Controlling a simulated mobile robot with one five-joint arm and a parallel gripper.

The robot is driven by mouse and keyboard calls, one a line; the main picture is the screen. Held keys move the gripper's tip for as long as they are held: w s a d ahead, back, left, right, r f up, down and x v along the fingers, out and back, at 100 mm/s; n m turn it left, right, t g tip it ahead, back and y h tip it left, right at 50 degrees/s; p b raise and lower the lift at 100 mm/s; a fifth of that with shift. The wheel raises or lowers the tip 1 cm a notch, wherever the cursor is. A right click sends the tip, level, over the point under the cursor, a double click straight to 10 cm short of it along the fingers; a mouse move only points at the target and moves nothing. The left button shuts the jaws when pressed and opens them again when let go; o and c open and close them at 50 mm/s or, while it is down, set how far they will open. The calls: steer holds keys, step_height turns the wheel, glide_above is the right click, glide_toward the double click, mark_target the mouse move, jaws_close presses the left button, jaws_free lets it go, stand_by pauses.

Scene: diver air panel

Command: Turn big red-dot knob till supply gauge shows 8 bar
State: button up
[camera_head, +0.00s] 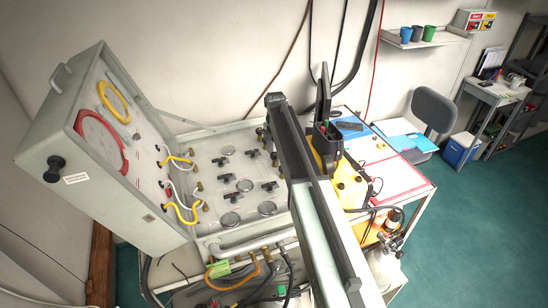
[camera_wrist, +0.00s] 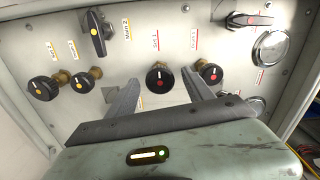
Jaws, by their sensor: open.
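A large black knob with a red dot (camera_wrist: 160,78) stands on the grey panel near the middle of the wrist view, below a red-marked label. My gripper (camera_wrist: 161,81) is open, with one finger to the left of this knob and one to the right. I cannot tell whether they touch it. A smaller red-dot knob (camera_wrist: 210,72) on a brass stem is just right of the right finger. A round gauge (camera_wrist: 272,47) is at the right, seen too obliquely to read. Which gauge is the supply gauge, I cannot tell. In the head view my arm hides part of the panel.
Two yellow-dot knobs (camera_wrist: 43,88) (camera_wrist: 82,82) and a yellow-dot lever (camera_wrist: 98,33) are at the left. A red-dot lever (camera_wrist: 249,20) is at upper right. In the head view, the case's raised lid (camera_head: 110,150) stands left, and a yellow box (camera_head: 350,185) sits right.

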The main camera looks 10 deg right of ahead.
steer(key=shift+r, duration=0.1)
jaws_close()
steer(key=shift+a, duration=0.15)
